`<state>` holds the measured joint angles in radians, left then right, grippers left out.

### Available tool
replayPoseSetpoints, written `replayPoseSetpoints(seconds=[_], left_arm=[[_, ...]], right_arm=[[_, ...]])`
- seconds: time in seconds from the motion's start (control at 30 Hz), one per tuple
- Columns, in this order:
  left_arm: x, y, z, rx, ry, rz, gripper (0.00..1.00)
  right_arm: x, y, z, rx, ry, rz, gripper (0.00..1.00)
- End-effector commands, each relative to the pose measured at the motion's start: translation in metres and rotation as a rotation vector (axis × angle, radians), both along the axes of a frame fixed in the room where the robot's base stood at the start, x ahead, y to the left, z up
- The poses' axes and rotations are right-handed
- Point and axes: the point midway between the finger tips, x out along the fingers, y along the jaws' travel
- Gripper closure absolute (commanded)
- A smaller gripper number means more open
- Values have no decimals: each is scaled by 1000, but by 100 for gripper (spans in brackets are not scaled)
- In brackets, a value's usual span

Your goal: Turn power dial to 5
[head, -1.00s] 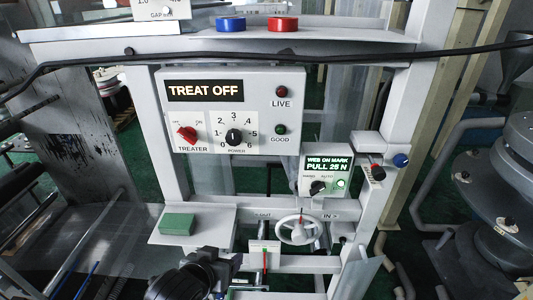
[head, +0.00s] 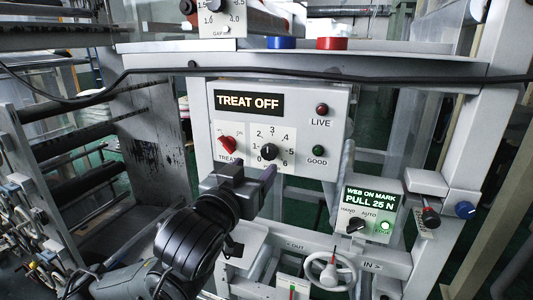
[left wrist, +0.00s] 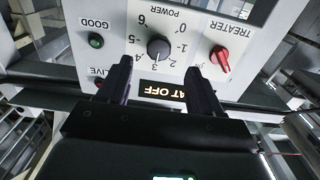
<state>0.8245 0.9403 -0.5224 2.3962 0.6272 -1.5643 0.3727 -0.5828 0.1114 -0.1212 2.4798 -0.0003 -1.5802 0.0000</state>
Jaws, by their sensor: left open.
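The power dial (head: 268,152) is a black round knob on the white control panel, with a printed scale from 0 to 6 around it. It also shows upside down in the left wrist view (left wrist: 158,48). My left gripper (head: 246,171) is open and empty, just below and in front of the dial. In the left wrist view its two dark fingers (left wrist: 158,70) point toward the panel, with the dial beyond their tips. No contact shows. My right gripper is out of view.
A red treater switch (head: 227,144) sits close left of the dial. The display (head: 249,102) reads TREAT OFF. Live (head: 322,109) and good (head: 317,150) lamps are to the right. A black cable (head: 400,76) crosses above the panel. A smaller web panel (head: 369,212) stands lower right.

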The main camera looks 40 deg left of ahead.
Motion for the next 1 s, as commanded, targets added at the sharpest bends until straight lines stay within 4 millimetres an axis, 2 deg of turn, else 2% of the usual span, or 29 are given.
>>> replayPoseSetpoints(seconds=[0.03,0.1,0.4,0.63,1.0], left_arm=[[9,2,3,-5,6,-2,35],[21,7,3,-6,5,-1,35],[58,19,2,-5,2,-1,35],[70,24,1,-2,2,-1,35],[72,25,0,0,1,-1,36]], right_arm=[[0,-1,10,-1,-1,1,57],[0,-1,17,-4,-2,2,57],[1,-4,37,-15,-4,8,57],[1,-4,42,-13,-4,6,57],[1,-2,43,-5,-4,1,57]])
